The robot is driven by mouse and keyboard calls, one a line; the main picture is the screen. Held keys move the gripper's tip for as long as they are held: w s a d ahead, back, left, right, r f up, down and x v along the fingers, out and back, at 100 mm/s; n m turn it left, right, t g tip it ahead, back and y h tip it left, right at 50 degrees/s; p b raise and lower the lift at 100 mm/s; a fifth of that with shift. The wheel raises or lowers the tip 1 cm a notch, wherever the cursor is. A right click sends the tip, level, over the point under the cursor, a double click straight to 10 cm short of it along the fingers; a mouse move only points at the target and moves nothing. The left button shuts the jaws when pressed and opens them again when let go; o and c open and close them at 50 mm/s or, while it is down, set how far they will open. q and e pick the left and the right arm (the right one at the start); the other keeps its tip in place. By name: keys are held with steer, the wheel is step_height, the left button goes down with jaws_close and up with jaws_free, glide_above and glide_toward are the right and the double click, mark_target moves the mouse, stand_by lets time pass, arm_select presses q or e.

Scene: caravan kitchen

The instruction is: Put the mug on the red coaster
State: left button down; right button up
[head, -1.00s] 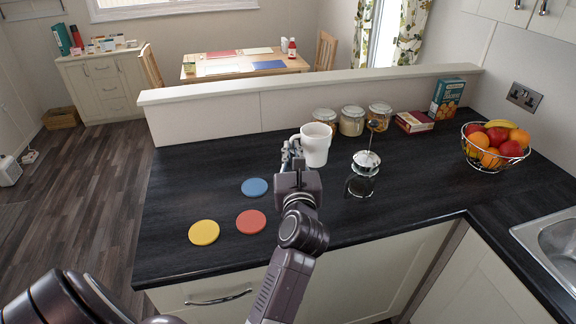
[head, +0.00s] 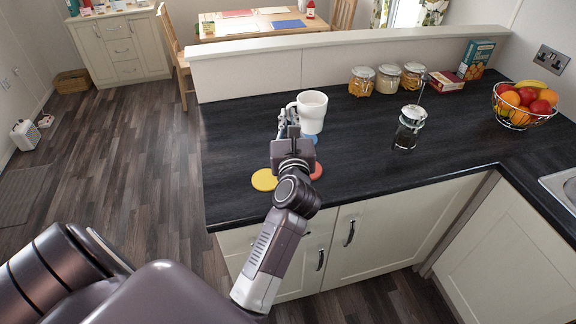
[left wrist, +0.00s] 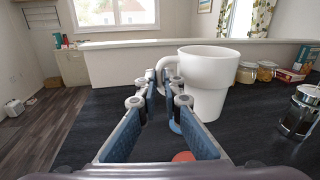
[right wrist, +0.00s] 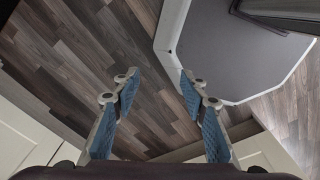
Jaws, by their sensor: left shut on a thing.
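The white mug (head: 312,111) is upright, held by its handle in my left gripper (head: 289,122), above the dark worktop. The left wrist view shows the mug (left wrist: 207,82) to the right of the fingers, which close on its handle. The red coaster (head: 316,171) lies flat on the worktop nearer me than the mug, partly hidden by my left gripper. Its edge shows low in the left wrist view (left wrist: 184,157). My right gripper (right wrist: 158,88) is open and empty, with floor beyond its fingers.
A yellow coaster (head: 264,180) lies left of the red one, and a blue coaster (head: 312,139) shows just below the mug. A cafetière (head: 409,128) stands to the right. A raised ledge (head: 340,45) runs behind.

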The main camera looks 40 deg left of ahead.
arm_select(q)
step_height(320, 180, down, 16)
steer(key=b, duration=0.3)
steer(key=shift+w+d+r, duration=0.1)
steer(key=shift+w+r, duration=0.05)
steer(key=shift+r, duration=0.1)
steer(key=shift+f, duration=0.45)
steer(key=c, duration=2.5)
jaws_free()
steer(key=o, duration=0.4)
arm_select(e)
steer(key=shift+w+d+f, duration=0.4)
steer(key=shift+w+f, duration=0.2)
steer(key=shift+f, duration=0.25)
steer(key=shift+w+d+f, duration=0.35)
steer(key=shift+w+f, duration=0.25)
steer(key=shift+f, duration=0.25)
